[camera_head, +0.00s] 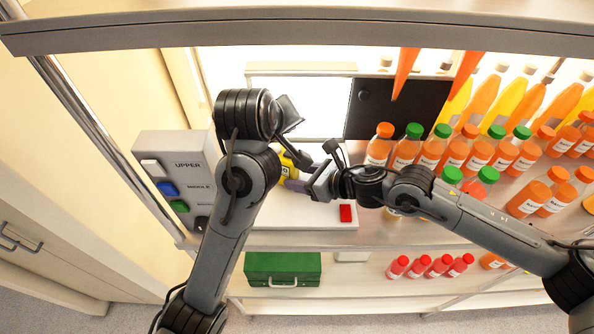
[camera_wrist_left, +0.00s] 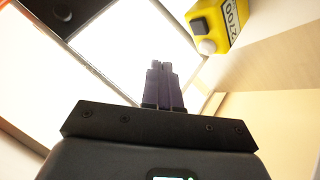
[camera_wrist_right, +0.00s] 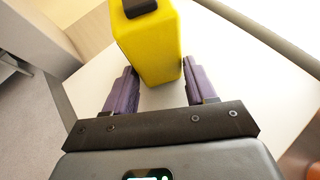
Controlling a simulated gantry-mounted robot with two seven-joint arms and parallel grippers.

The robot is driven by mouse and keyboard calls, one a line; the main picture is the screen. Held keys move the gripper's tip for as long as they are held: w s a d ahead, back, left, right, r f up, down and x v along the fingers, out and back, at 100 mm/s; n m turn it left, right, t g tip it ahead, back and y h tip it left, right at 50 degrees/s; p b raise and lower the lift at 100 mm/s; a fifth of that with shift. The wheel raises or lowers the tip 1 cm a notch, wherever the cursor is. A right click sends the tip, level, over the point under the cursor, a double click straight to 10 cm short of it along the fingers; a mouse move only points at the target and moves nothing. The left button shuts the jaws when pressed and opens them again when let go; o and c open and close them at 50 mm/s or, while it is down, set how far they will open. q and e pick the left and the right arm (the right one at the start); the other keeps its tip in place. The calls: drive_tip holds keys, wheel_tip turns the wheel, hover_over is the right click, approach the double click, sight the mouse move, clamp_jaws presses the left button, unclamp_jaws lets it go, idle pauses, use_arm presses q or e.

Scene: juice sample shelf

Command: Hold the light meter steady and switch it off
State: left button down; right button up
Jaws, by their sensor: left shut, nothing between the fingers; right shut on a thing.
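The yellow light meter (camera_head: 286,166) is above the white board and is partly hidden by my arms in the head view. My right gripper (camera_head: 298,184) is shut on it; in the right wrist view the purple fingers press either side of the meter (camera_wrist_right: 152,48). In the left wrist view the meter (camera_wrist_left: 222,22) is at the upper right, its display reading 2700, with a dark button and a pale round knob visible. My left gripper (camera_wrist_left: 162,70) is shut and empty, its fingertips apart from the meter.
A grey switch box (camera_head: 178,146) labelled UPPER and MIDDLE stands at the left. Juice bottles (camera_head: 455,152) crowd the shelf at right. A green case (camera_head: 283,268) is below. A dark panel (camera_head: 395,108) stands behind.

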sight(287, 156)
use_arm(q)
drive_tip(key=shift+f, duration=2.4)
drive_tip(key=shift+f, duration=0.1)
drive_tip(key=shift+f, duration=0.35)
drive_tip(key=shift+f, duration=0.3)
idle(0.8)
drive_tip(key=shift+r, duration=0.75)
drive_tip(key=shift+r, duration=3)
